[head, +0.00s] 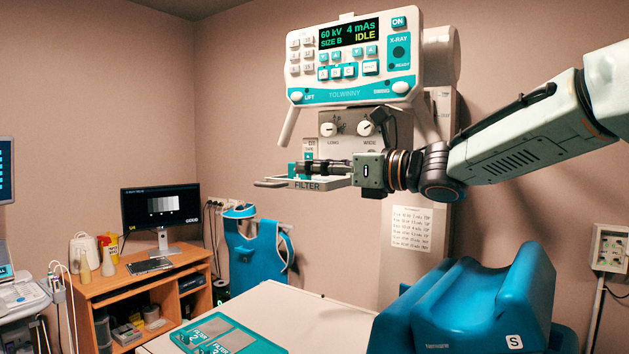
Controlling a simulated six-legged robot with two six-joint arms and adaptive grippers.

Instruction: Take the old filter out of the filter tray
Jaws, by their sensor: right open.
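The filter tray (270,183) is a pale shelf labelled FILTER, sticking out to the left below the x-ray head's knobs. A small teal piece (292,170) stands at the tray; it may be part of the old filter, but I cannot tell. My right gripper (304,168) comes in from the right, just above the tray, with its fingers pointing left at the teal piece. It is open; its fingers overlap the tray's back part in the view. Whether they touch the teal piece is unclear. The filter's plate is not clearly visible. My left gripper is out of view.
The control panel (352,58) hangs above the tray, with a pale handle (289,127) slanting down at its left. Below are a white table (300,311), a teal holder (247,342) with grey filter plates and a blue cushion (470,300). Space left of the tray is free.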

